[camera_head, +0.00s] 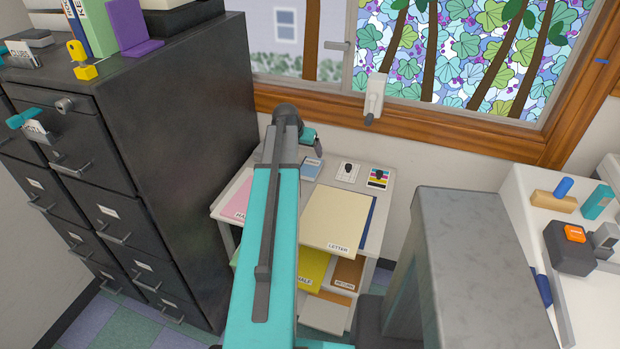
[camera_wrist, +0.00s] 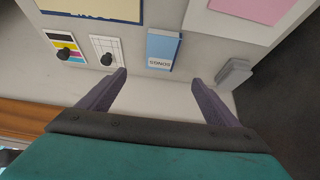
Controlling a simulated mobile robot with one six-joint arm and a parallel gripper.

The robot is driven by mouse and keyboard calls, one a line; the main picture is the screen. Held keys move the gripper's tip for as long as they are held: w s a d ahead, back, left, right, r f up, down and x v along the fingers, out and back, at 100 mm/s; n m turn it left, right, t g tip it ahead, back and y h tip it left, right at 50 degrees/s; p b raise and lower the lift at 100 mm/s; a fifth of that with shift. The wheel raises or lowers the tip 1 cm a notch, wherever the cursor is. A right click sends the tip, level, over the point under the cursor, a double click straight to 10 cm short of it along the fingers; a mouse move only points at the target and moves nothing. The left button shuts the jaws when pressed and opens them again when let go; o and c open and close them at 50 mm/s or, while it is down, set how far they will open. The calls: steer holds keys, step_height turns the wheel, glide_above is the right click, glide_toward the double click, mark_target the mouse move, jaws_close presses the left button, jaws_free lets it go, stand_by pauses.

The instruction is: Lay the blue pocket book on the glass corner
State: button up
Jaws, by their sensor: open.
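A small light blue book (camera_head: 312,168) with a white label lies on the shelf unit's top, near the wall. It also shows in the wrist view (camera_wrist: 163,46), just beyond my fingertips and roughly centred between them. My gripper (camera_wrist: 158,78) is open with nothing between its fingers. In the head view my gripper (camera_head: 317,145) hangs near the back edge of the unit, close to the book, partly hidden by my arm. I cannot make out a glass corner in either view.
Two cards with dark knobs, one plain (camera_head: 346,172) and one coloured (camera_head: 377,178), lie beside the book. A cream folder (camera_head: 335,215) and a pink one (camera_head: 238,198) lie nearer. A grey object (camera_wrist: 235,72) flanks the gripper. A dark cabinet (camera_head: 190,130) stands left.

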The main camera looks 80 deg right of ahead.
steer(key=shift+w+f, duration=0.1)
steer(key=shift+f, duration=0.5)
steer(key=shift+d+f, duration=0.1)
steer(key=p, duration=0.1)
glide_toward(309, 166)
steer(key=shift+s+d+f, duration=0.3)
steer(key=shift+d+f, duration=0.25)
steer(key=shift+d+f+p, duration=0.3)
steer(key=shift+f, duration=0.3)
steer(key=shift+f, duration=0.1)
steer(key=shift+p+x, duration=1.35)
steer(key=shift+x, duration=1.15)
steer(key=shift+a, duration=0.1)
steer(key=shift+c, duration=0.4)
